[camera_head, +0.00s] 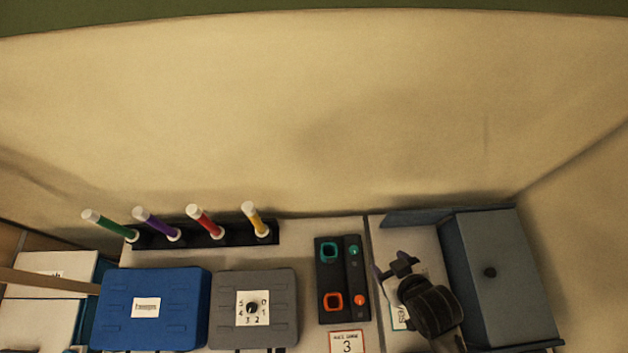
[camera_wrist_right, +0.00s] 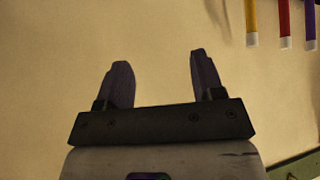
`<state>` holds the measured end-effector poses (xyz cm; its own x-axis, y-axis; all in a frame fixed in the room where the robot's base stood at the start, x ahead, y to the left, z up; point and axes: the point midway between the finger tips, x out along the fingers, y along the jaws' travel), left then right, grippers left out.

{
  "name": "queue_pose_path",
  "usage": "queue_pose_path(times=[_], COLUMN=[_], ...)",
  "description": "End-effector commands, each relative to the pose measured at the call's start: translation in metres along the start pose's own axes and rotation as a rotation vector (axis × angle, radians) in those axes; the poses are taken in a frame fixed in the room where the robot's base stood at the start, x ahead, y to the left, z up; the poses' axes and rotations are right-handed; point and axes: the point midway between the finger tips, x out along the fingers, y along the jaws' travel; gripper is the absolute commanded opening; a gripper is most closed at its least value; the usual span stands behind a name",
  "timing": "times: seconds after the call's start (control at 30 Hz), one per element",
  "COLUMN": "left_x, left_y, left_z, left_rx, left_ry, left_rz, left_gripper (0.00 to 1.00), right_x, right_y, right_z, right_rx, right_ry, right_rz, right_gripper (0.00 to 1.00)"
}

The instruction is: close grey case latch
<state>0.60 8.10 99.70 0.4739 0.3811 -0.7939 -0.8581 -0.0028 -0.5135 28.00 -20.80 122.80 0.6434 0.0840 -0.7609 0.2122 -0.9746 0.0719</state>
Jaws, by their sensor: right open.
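The grey case (camera_head: 285,310) sits shut on the table, with a white dial label and black knob on its lid. Its latch is not visible; the case's front edge lies at the bottom of the head view. My right gripper (camera_head: 392,268) is over the table's right part, to the right of the black panel and apart from the grey case. In the right wrist view its two fingers (camera_wrist_right: 158,82) stand apart with nothing between them. My left gripper is not in view.
A blue case (camera_head: 180,310) stands left of the grey one. A rack (camera_head: 152,240) of several coloured sticks is behind. A black panel (camera_head: 328,275) with teal and orange parts, a sign (camera_head: 347,345) numbered 3, and a grey-blue cabinet (camera_head: 500,260) lie to the right.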

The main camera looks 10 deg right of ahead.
Motion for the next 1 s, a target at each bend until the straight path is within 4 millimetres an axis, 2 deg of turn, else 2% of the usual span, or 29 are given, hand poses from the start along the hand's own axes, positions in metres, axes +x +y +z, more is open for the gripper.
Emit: queue_pose_path(times=[0.1, 0.2, 0.33, 0.67, 0.83, 1.0], left_x=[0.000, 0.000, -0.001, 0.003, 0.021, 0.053], left_y=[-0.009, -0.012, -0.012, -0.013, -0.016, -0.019], left_z=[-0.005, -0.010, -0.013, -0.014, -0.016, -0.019], left_rx=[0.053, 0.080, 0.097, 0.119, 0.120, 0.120], left_ry=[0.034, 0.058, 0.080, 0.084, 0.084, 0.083], left_rz=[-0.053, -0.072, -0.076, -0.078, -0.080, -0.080], left_gripper=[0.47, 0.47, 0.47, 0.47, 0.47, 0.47], right_x=[-0.002, -0.006, -0.011, -0.013, -0.015, -0.018], right_y=[-0.001, -0.002, -0.003, -0.003, -0.003, -0.003], right_z=[0.029, 0.046, 0.059, 0.063, 0.060, 0.058], right_rx=[0.017, 0.031, 0.044, 0.061, 0.060, 0.060], right_ry=[-0.177, -0.287, -0.372, -0.398, -0.397, -0.397], right_rz=[-0.006, -0.009, -0.010, -0.008, -0.008, -0.008], right_gripper=[0.62, 0.62, 0.62, 0.62, 0.62, 0.62])
